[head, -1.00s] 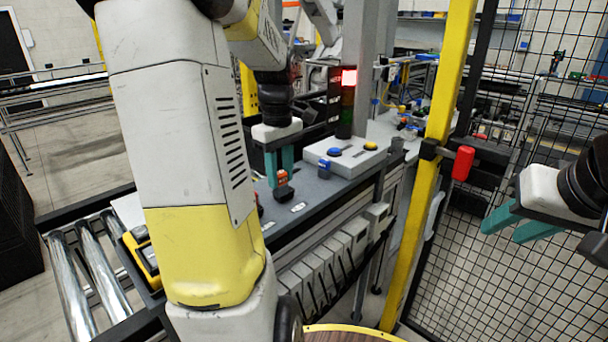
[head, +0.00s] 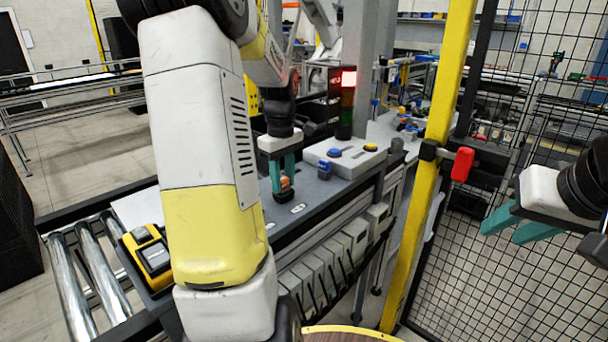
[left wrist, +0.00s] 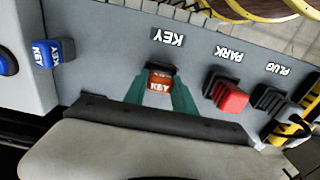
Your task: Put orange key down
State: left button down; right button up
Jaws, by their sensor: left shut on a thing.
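The orange key (left wrist: 160,84) is between the teal fingertips of my left gripper (left wrist: 160,95) in the left wrist view. It sits by the KEY label (left wrist: 168,37), over a dark socket or base. In the head view my left gripper (head: 283,182) points down at the grey bench top, shut on the orange key (head: 285,182). Whether the key touches the surface I cannot tell. My right gripper (head: 513,222) hangs at the right before the mesh fence, its two teal fingers apart and empty.
A blue key (left wrist: 46,53) stands by the control box (head: 345,157). A red block (left wrist: 226,96) sits by the PARK label, with a black plug piece (left wrist: 272,101) beyond. A yellow post (head: 430,150) and a red handle (head: 462,164) stand right of the bench.

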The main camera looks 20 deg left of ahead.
aim_at(283, 178)
pick_arm(q)
jog(key=c, duration=1)
grip_release()
notch_tip(283, 178, up, 12)
jog(key=s+d+m+t, duration=0.2)
jog(key=s+d+m, duration=0.2)
jog(key=s+d, duration=0.1)
jog(key=s+d+m+t+h, duration=0.1)
jog(key=s+d+m+t, duration=0.1)
jog(key=s+d+m, duration=0.3)
jog(key=s+d+f+m+t+h, duration=0.1)
jog(key=s+d+m+t, duration=0.1)
jog(key=s+d+m, duration=0.3)
jog(key=shift+s+d, duration=0.5)
jog(key=shift+s, duration=0.2)
jog(key=shift+s+d, duration=0.45)
jog(key=shift+s, duration=0.25)
